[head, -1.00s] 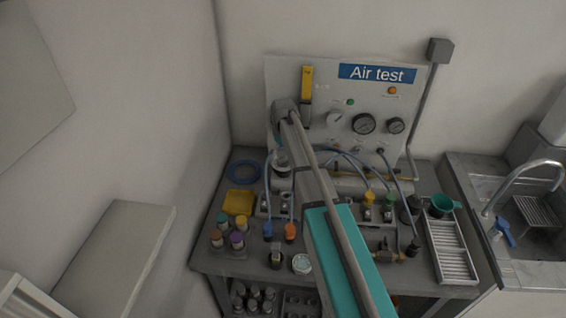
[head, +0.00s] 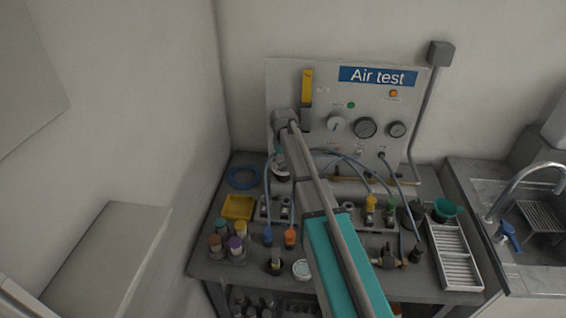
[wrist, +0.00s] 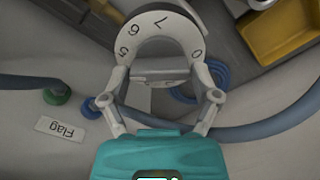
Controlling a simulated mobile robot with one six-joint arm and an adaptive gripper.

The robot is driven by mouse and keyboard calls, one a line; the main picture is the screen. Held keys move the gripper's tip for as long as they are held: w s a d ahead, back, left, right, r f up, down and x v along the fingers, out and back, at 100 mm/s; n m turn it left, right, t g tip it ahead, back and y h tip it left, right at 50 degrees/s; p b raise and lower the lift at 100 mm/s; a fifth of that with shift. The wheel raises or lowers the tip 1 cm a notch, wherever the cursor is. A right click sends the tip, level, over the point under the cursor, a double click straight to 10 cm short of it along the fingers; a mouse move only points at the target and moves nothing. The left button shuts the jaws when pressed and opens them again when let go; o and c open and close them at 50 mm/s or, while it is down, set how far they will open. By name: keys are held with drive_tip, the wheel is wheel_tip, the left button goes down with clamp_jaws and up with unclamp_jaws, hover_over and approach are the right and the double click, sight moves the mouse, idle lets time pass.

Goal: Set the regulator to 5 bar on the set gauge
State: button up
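The regulator knob (wrist: 163,22) is a round grey-white dial with printed figures, among them 5, 6, 7 and 0, seen upside down in the wrist view. My gripper (wrist: 162,82) has a finger at each side of it, apparently touching its rim. In the head view my gripper (head: 279,158) points down over the bench at the panel's left foot, and my arm partly hides it. The panel carries a small white gauge (head: 335,124), a larger dark-rimmed gauge (head: 365,127) and another small gauge (head: 397,129). Their needles are too small to read, and which is the set gauge is unclear.
The Air test panel (head: 312,72) stands behind the bench. A yellow tray (head: 238,208), a blue hose coil (head: 243,176) and several coloured-cap bottles (head: 237,244) lie left. Hoses and fittings crowd the middle. A slotted tray (head: 455,255) and sink are right.

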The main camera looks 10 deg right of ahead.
drive_tip(key=c, duration=0.5)
drive_tip(key=shift+m, duration=1.5)
drive_tip(key=o, duration=1)
drive_tip(key=shift+n, duration=0.4)
